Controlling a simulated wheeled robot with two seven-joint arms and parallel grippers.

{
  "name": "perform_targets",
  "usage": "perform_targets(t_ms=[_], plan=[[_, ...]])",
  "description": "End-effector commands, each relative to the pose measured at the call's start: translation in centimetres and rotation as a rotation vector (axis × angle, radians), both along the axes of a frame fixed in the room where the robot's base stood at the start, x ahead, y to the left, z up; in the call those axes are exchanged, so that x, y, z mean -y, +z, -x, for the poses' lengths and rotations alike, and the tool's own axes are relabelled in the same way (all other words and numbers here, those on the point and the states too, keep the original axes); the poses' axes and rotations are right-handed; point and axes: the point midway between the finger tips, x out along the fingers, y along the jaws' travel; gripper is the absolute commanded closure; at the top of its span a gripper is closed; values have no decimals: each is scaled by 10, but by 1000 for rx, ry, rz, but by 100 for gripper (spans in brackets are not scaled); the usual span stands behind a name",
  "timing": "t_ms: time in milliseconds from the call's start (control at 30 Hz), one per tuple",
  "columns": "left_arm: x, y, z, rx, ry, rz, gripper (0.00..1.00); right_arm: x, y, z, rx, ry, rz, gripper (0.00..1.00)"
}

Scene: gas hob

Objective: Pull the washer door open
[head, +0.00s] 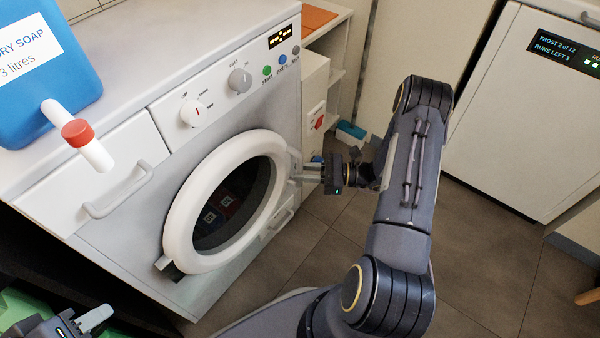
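The washer (130,240) is white, with a round door that has a thick white ring (182,222) and dark glass (240,205). The door lies close against the front; I cannot tell whether it is slightly ajar. A dark hinge-like piece (168,266) shows at its lower left. My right gripper (304,172) is at the door's right edge, by a small grey handle (294,160). Its fingertips meet the handle area, but their grip is too small to make out. My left gripper (98,318) is at the bottom left, partly cut off, away from the door.
A blue soap bottle (40,70) with a red-capped spout stands on the washer top. A drawer handle (118,190) juts out left of the door. A white freezer (520,120) stands at the right. Tiled floor (480,260) lies open between; my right arm crosses it.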

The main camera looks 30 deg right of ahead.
Motion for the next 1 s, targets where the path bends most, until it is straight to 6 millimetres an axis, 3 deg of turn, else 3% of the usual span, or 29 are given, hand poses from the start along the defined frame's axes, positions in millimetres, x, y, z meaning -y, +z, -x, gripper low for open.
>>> perform_targets(t_ms=[133, 400, 600, 1000], plan=[[0, -3, 0, 0, 0, 0, 64, -10, 0, -6, 0, 1, 0, 77], [0, -3, 0, 0, 0, 0, 64, -12, 0, -7, 0, 0, 0, 77], [0, -3, 0, 0, 0, 0, 64, -12, 0, -7, -1, 0, 1, 100], [0, -2, 0, 0, 0, 0, 64, -10, 1, -1, -1, -16, 0, 100]])
